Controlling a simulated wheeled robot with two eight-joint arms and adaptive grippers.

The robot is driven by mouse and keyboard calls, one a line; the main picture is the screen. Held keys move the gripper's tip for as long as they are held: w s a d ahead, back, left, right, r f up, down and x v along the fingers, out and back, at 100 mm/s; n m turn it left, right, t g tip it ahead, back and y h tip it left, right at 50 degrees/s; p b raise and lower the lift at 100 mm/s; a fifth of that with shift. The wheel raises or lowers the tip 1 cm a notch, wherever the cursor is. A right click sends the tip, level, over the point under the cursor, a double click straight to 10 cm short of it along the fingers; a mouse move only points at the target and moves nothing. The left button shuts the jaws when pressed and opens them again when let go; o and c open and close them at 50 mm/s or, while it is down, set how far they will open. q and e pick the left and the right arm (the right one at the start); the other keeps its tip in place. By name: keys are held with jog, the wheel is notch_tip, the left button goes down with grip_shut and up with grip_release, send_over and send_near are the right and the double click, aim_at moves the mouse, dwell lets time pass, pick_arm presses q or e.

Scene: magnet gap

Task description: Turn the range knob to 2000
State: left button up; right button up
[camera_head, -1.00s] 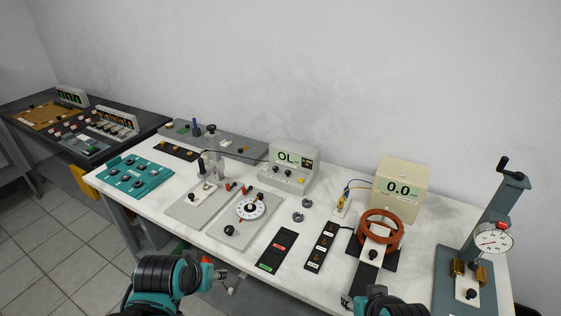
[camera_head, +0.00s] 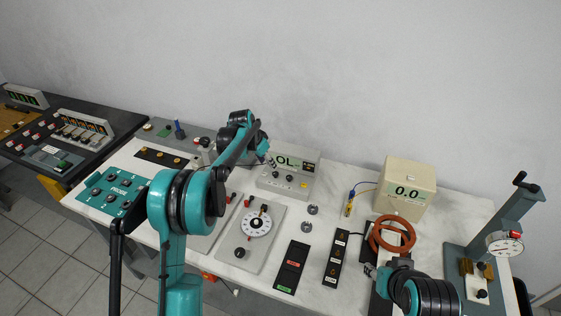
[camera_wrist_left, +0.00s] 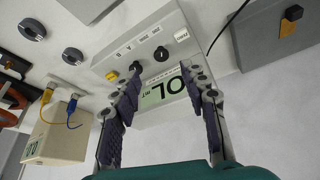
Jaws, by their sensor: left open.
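A grey meter box (camera_head: 262,182) with an "OL" display stands at the back of the white bench. The left wrist view shows the same box (camera_wrist_left: 140,44) upside down. On its panel are a black knob with a pale mark (camera_wrist_left: 162,53), another black knob (camera_wrist_left: 135,67) and a yellow button (camera_wrist_left: 111,75). The small labels are too blurred to read surely. My left gripper (camera_head: 268,158) is at the box; in the left wrist view its open, empty fingers (camera_wrist_left: 164,76) point at the panel, contact unclear. My right gripper (camera_head: 372,271) is low by the bench front, its jaws unclear.
A plate with a white dial (camera_head: 257,223), two dark strips, an orange coil (camera_head: 392,234) and a beige "0.0" box (camera_head: 406,186) lie to the right of my left arm. A gauge stand (camera_head: 505,222) is far right. Two small grey rings lie in front of the meter.

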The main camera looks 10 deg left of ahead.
aim_at(275, 173)
pick_arm(q)
jog(key=x, duration=0.3)
jog(key=b+x, duration=0.1)
jog(key=x, duration=0.2)
jog(key=b+x, duration=0.1)
jog(key=x, duration=0.2)
jog(key=shift+w+r, duration=0.15)
jog(key=shift+w, duration=0.15)
grip_shut()
